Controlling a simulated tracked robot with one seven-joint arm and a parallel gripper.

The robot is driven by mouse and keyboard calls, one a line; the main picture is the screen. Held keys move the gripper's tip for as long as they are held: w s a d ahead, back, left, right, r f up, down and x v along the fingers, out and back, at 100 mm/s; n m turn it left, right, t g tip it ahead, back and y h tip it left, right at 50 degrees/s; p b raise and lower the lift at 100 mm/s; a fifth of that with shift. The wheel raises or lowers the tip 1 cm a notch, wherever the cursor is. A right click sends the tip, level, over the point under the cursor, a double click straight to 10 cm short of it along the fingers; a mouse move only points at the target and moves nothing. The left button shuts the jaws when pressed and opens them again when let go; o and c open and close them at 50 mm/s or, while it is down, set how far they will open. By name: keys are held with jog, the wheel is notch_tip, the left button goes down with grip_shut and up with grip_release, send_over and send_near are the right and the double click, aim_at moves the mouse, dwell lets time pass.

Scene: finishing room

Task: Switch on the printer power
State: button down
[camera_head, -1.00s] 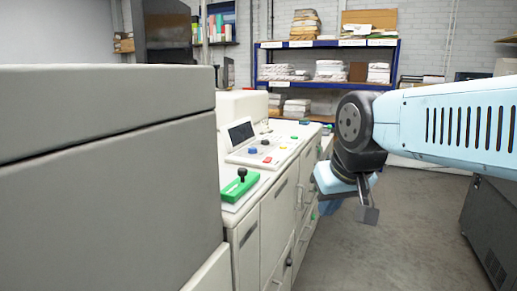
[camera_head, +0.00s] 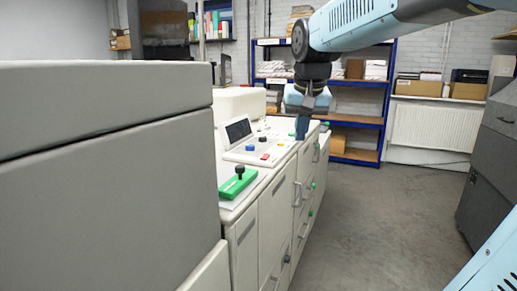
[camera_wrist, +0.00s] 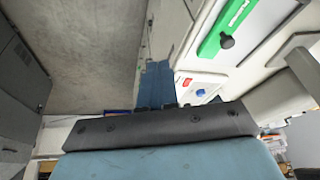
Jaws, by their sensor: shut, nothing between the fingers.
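The printer (camera_head: 270,205) is a long cream machine with a sloped control panel on top. The panel holds a dark screen (camera_head: 238,130), a blue button (camera_head: 250,148), a black button (camera_head: 262,139) and a red button (camera_head: 265,157). Nearer me, a green plate (camera_head: 232,188) carries an upright black lever knob (camera_head: 240,171). It also shows in the wrist view (camera_wrist: 222,36), with the red button (camera_wrist: 187,82) and blue button (camera_wrist: 201,92). My gripper (camera_head: 301,135) is shut and empty, pointing down beside the panel at the printer's right edge; contact cannot be told. No label marks the power switch.
A large grey cabinet (camera_head: 110,170) fills the left foreground. Blue-framed shelves (camera_head: 355,118) stand at the back, and a radiator (camera_head: 433,126) is on the back wall. A dark grey unit (camera_head: 490,160) stands at right. The floor (camera_head: 370,230) between is clear.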

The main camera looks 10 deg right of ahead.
jog(key=w+r+m+g, duration=0.1)
jog(key=w+r+m, duration=0.15)
jog(key=w, duration=1.45)
jog(key=m+g, duration=0.2)
send_over(265, 154)
jog(key=s, duration=0.2)
jog(key=f, duration=0.3)
jog(key=shift+w+a+f+h, duration=0.2)
jog(key=shift+a+f+h, duration=0.1)
jog(key=shift+a+f, duration=0.1)
jog(key=f, duration=0.4)
jog(key=w+f, duration=0.1)
jog(key=f, duration=0.4)
jog(key=d+f, duration=0.1)
jog(key=f, duration=0.4)
jog(key=shift+w+d, duration=0.1)
jog(key=shift+w, duration=0.05)
jog(key=shift+w+a+f, duration=0.1)
jog(key=shift+a, duration=0.15)
jog(key=shift+d, duration=0.3)
jog(key=shift+f, duration=0.1)
